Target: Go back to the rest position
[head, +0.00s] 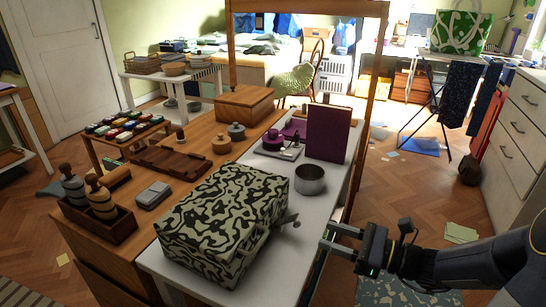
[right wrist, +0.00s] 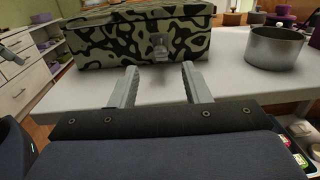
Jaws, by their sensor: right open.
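My right gripper (head: 327,234) is at the right edge of the white table (head: 285,262) in the head view, its arm coming in from the lower right. Its fingers are apart with nothing between them, also in the right wrist view (right wrist: 159,76). They point at the black-and-cream patterned box (head: 222,212), which also shows in the right wrist view (right wrist: 135,37). A small grey metal fitting (right wrist: 158,45) on the box's side is just beyond the fingertips, apart from them.
A grey metal pot (head: 310,181) and an upright purple board (head: 328,134) stand behind the box. A wooden tray with striped bottles (head: 98,203) is at the left. Open floor (head: 400,190) lies right of the table.

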